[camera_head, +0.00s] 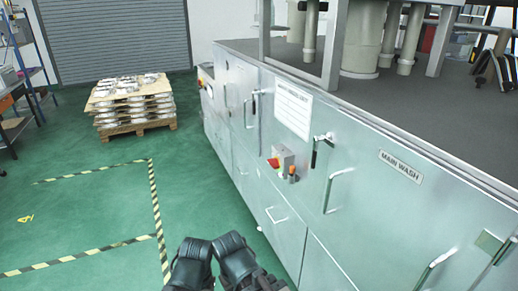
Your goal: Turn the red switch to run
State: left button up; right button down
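The red switch (274,163) sits on the left side of a small pale box (286,155) on the front of the silver washing machine cabinet. It is small, and I cannot read any marking or tell its setting. An orange knob (292,171) is just to its right. My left gripper (193,250) and my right gripper (230,246) are dark shapes side by side at the bottom edge. Both are below the switch and clearly apart from it. Their fingers cannot be made out, and nothing shows held in them.
The cabinet (370,185) has protruding door handles (338,186), a white notice (293,109) and a "MAIN WASH" label (400,166). A pallet stacked with castings (133,105) stands at the back left. The green floor (105,205), with striped tape, is clear left of the cabinet.

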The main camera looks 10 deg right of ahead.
aim_at(274, 163)
jog(key=i, duration=1.25)
jog(key=z, duration=0.3)
